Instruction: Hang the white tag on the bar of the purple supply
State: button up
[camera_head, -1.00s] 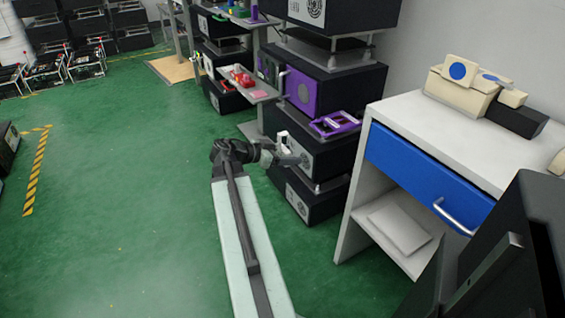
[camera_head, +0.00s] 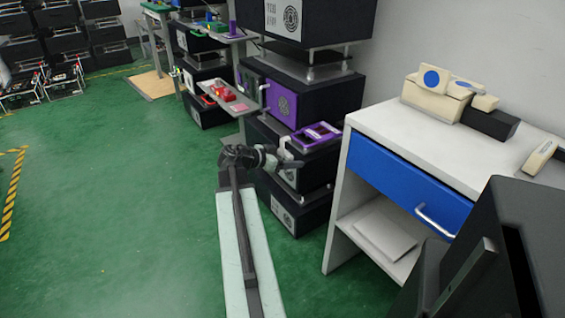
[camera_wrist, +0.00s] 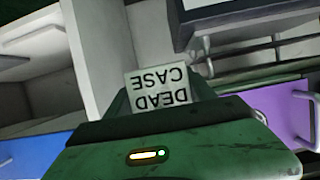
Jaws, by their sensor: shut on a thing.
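The white tag (camera_wrist: 158,88) reads "DEAD CASE" upside down in the wrist view. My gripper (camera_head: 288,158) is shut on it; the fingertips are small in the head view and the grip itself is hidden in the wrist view. The purple supply (camera_head: 282,106) is a purple-fronted box in the stack beyond my gripper, with a silver upright bar (camera_head: 264,94) at the left of its front. In the wrist view the purple front (camera_wrist: 262,108) and its silver bar (camera_wrist: 300,112) are at the right, apart from the tag.
A purple open-framed object (camera_head: 318,134) sits on a lower black box, close beyond my gripper. A white desk (camera_head: 400,120) with a blue drawer (camera_head: 405,182) stands to the right. A grey shelf with red items (camera_head: 222,94) juts out at the left. Green floor is clear at left.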

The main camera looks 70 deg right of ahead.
jog(key=shift+r+b+x, duration=0.2)
jog(key=shift+b+x, duration=0.2)
jog(key=shift+x, duration=1.05)
jog(key=shift+r+b+x, duration=0.15)
jog(key=shift+b+x, duration=0.2)
jog(key=shift+x, duration=1.15)
jog(key=shift+d, duration=0.15)
jog(key=o, duration=1.6)
jog(key=shift+c, duration=0.2)
